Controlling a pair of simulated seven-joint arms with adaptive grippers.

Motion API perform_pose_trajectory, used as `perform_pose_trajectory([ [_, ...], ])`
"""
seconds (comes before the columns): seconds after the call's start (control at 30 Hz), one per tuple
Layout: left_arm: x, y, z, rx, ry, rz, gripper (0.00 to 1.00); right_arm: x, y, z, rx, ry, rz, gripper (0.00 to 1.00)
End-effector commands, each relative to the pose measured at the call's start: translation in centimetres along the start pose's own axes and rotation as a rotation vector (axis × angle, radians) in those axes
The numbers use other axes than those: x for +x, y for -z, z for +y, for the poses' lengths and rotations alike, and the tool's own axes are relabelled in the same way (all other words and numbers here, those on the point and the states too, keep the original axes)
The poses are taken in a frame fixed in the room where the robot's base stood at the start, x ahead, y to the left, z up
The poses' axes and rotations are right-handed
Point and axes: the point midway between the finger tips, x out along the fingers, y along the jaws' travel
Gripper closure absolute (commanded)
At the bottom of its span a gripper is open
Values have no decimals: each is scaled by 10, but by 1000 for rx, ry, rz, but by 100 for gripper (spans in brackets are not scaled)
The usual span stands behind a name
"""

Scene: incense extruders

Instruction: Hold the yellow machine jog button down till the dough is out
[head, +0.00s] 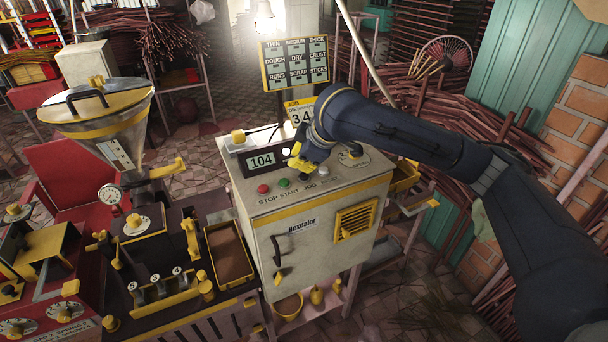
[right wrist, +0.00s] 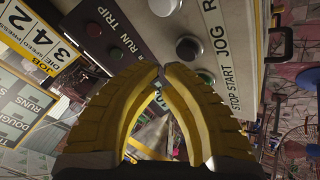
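A cream cabinet with yellow trim (head: 300,225) stands in the middle of the head view, with STOP, START and JOG labels on its sloped top. The red stop button (head: 263,188) and green start button (head: 284,183) show there. The grey jog button (right wrist: 190,48) shows in the right wrist view, beside the green start button (right wrist: 207,77). My right gripper (right wrist: 160,70) has its yellow fingertips together with nothing between them. It also shows in the head view (head: 300,162), over the panel. The tips appear beside the jog button, not on it. My left gripper is not in view. No extruded dough is clearly visible.
A lit display reading 104 (head: 262,161) stands behind the buttons. A yellow-rimmed hopper (head: 105,110) and a black machine bench with levers are at left. A brown-bottomed tray (head: 229,252) sits left of the cabinet. A sign board (head: 295,63) stands behind.

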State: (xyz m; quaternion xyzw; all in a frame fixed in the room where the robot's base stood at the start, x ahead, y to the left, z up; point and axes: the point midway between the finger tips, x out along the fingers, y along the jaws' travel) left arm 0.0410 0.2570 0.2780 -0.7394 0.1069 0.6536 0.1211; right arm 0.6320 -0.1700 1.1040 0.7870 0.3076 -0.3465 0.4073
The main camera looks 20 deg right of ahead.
Motion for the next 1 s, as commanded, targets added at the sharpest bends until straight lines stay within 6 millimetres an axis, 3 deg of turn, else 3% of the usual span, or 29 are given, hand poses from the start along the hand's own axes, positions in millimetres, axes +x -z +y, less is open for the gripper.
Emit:
perform_pose_trajectory([
  [1.0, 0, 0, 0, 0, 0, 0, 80, 7, -4, -4, 0, 0, 0, 100],
])
